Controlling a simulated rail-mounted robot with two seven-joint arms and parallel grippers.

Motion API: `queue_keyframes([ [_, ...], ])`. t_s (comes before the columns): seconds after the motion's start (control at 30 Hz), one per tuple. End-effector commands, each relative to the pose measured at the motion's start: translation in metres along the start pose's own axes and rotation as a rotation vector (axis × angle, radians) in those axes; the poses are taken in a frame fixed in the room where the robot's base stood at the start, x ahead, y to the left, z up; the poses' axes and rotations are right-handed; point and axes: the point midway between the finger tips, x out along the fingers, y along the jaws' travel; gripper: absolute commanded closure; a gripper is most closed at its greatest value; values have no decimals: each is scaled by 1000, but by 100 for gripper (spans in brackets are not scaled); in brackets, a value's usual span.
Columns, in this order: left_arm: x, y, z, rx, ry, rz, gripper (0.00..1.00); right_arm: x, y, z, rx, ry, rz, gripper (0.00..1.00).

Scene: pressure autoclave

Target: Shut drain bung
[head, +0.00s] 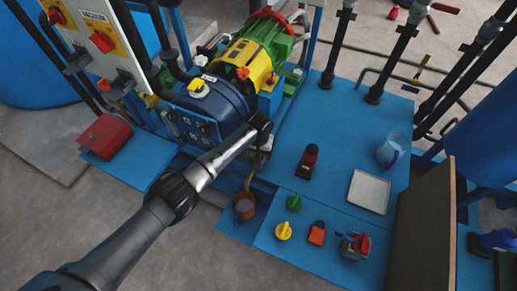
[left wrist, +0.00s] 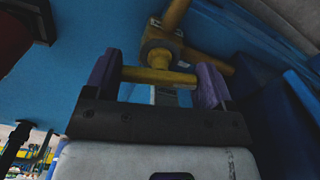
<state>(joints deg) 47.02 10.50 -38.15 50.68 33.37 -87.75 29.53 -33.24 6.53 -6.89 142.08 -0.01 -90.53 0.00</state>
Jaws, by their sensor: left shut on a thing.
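In the left wrist view, the drain bung shows as a brass fitting with a crossbar (left wrist: 158,76), a round hub behind it and pipe arms beyond. The purple fingers of my left gripper (left wrist: 158,88) are on the two sides of the crossbar, shut on it. In the head view, my left arm reaches in from the bottom left and its wrist ends beside the blue vessel (head: 212,108). The fingers and the bung are mostly hidden there by the wrist. My right gripper is not in view.
An orange-brown cup (head: 243,205) stands below a brass pipe. The blue bench (head: 340,120) holds a red-and-black item (head: 308,160), a white tray (head: 369,191), a clear beaker (head: 392,150), and green (head: 294,202) and yellow (head: 283,230) knobs. A wooden panel (head: 424,225) stands at right.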

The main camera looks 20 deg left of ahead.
Motion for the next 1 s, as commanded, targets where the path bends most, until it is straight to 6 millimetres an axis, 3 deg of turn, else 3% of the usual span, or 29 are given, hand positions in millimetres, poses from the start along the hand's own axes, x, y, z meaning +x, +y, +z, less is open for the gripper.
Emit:
queue_keyframes([
  [0.03,-5,0,1,45,-3,0,47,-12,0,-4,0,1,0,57],
  [0.2,-2,0,0,177,-2,-1,47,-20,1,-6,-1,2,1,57],
  [0.67,0,0,0,234,0,0,47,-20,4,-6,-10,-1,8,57],
  [0.7,0,0,0,234,0,-1,20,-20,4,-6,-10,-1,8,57],
  [0.9,0,0,0,233,0,0,0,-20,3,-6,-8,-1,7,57],
  [1.0,0,0,0,233,0,0,0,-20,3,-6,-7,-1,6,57],
])
